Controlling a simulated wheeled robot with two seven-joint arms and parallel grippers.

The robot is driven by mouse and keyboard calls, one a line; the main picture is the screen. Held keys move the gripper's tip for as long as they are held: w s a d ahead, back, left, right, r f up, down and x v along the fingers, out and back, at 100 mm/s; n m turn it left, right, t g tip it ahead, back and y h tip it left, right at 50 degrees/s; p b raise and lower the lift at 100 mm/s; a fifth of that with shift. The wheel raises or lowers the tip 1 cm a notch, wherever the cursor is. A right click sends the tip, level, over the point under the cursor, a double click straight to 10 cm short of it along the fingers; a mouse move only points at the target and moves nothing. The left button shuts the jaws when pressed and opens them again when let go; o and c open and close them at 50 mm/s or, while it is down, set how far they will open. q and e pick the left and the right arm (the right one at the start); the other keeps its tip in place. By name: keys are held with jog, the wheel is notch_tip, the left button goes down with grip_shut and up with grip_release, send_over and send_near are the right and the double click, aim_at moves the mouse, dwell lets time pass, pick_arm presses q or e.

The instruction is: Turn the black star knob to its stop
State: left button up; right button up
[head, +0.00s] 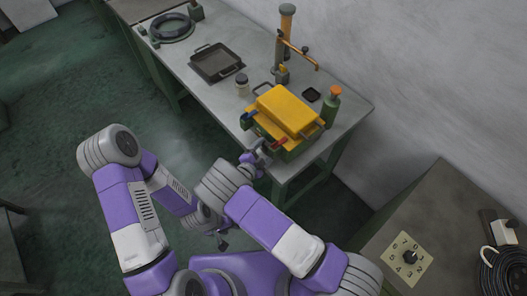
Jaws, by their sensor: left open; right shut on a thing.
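My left gripper (222,242) is open and empty, low in front of my body and away from the bench.
At right, a number plate (394,270) with another dark knob (410,257) lies on another table (437,205).

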jog(key=shift+s+f+m+t+b, duration=0.1)
jog(key=shift+f+m+t+b, duration=0.15)
jog(key=shift+m+t+b, duration=0.5)
jog(key=shift+r+m, duration=0.1)
jog(key=shift+m, duration=0.35)
jog(key=o, duration=1)
jog(key=shift+d, duration=0.1)
jog(key=shift+o, duration=0.2)
